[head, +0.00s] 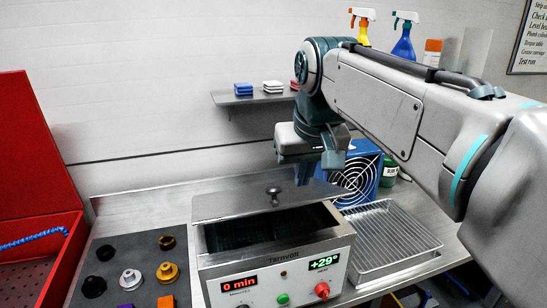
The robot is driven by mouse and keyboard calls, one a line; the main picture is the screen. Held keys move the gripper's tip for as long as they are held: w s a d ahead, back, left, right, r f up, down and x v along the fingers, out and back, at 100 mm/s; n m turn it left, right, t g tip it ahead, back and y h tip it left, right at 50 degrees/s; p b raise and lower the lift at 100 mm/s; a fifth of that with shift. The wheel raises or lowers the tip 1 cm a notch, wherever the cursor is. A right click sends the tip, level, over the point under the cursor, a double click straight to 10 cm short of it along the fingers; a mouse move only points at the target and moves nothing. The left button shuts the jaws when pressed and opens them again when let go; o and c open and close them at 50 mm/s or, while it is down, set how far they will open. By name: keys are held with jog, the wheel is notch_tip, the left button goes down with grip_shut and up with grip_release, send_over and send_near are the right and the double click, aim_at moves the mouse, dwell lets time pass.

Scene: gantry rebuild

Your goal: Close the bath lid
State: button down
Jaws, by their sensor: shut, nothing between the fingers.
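The bath (275,258) is a steel box with a red "0 min" display, a green "+29°" display and buttons on its front. Its flat grey lid (225,205) has a dark round knob (273,192) and lies over the back part of the bath. The front part of the opening shows dark inside. My gripper (316,172) is shut and empty, pointing down behind and to the right of the knob. It looks apart from the knob, but its height above the lid is hard to judge.
A wire rack in a tray (385,240) stands right of the bath, with a blue fan unit (358,175) behind it. A dark mat (110,250) with several metal parts lies left. A red open case (40,150) is at far left.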

jog(key=w+a+r+n+p, duration=0.15)
jog(key=a+r, duration=0.25)
jog(key=r, duration=0.6)
send_over(275, 187)
jog(key=shift+m, duration=0.25)
jog(key=f, duration=0.7)
jog(key=shift+w+a+f, duration=0.15)
jog(key=shift+w+f, duration=0.2)
jog(key=shift+f, duration=0.05)
jog(key=f, duration=0.3)
jog(key=shift+s+f, duration=0.1)
jog(key=shift+s, duration=0.1)
jog(key=shift+s+f, duration=0.2)
jog(key=shift+f, duration=0.55)
jog(key=shift+f+y, duration=0.1)
jog(key=shift+y, duration=0.2)
